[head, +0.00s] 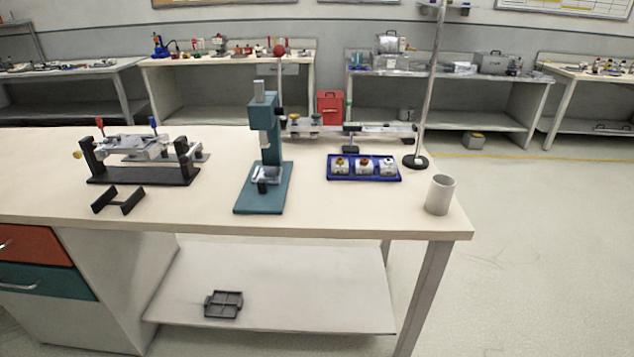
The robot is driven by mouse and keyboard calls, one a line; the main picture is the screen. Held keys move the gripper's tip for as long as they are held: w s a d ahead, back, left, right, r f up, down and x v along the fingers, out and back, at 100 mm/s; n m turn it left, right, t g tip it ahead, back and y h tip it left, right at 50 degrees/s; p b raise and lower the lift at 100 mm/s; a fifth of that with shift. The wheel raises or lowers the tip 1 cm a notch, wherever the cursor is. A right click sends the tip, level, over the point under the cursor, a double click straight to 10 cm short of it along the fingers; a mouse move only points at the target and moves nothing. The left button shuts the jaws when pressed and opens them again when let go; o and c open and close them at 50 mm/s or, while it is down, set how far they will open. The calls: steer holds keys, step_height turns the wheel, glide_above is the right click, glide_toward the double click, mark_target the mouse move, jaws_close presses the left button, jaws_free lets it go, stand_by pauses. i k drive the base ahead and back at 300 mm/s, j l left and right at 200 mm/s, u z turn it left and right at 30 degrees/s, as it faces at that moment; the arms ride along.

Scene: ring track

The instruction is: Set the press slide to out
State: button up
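A teal press (271,160) stands upright on the workbench, near the middle of the picture. Its grey ram (264,120) points down from the head. A pale, clear-looking slide (267,174) sits low on the press base, below the ram, with a small dark part at its front. How far the slide is drawn out is too small to tell. A lever with a red ball (279,50) rises behind the press. My gripper is not in view.
On the workbench (330,218), a black fixture (140,178) and black cradle (118,200) stand left. A blue tray (364,180) with three parts, a stand base (416,162) and a grey cup (440,195) are right. Bare tabletop lies before the press.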

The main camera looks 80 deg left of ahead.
mark_target(262, 176)
steer(key=u, duration=3.05)
